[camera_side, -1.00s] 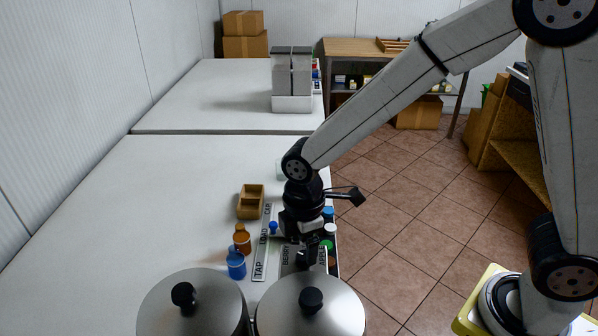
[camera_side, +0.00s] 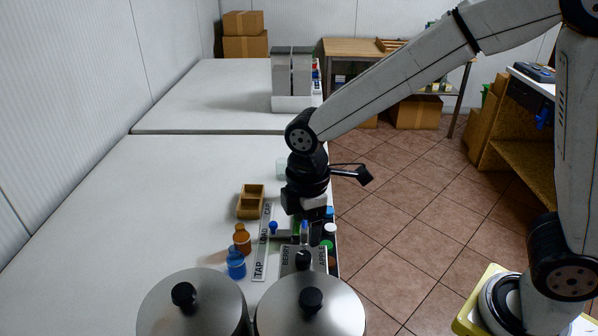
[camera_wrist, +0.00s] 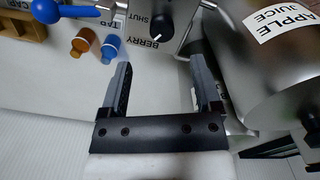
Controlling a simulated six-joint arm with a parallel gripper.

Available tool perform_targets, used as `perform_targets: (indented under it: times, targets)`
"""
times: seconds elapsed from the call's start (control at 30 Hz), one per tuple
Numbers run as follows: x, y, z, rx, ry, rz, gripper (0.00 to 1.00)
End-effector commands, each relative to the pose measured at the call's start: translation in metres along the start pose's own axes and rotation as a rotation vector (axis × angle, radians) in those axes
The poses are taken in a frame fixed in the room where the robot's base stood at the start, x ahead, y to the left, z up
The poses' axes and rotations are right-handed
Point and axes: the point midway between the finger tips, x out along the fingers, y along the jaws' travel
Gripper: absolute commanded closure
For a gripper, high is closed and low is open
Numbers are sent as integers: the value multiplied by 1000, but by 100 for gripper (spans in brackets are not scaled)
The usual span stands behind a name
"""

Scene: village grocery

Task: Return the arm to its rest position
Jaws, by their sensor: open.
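My gripper (camera_side: 300,228) points down over the right edge of the white table (camera_side: 175,215), above the labelled strips near the pots. In the wrist view my gripper (camera_wrist: 160,85) shows two dark fingers spread apart with nothing between them. In the side view the fingertips partly merge with the dark and coloured things behind them. My arm slopes down from the upper right, with the wrist bent downward.
Two lidded metal pots (camera_side: 192,305) stand at the front. A blue bottle (camera_side: 236,263), an orange bottle (camera_side: 242,238) and a wooden box (camera_side: 251,201) stand left of the strips. A grey machine (camera_side: 292,78) stands on the far table.

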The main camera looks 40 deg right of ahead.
Motion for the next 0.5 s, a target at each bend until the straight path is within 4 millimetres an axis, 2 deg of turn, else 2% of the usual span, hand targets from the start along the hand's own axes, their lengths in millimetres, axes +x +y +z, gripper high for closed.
perform_targets:
  times: [0.17,0.5]
  targets:
    - [7,4,25,179,22,23,19]
    - [29,2,103,794,116,97,19]
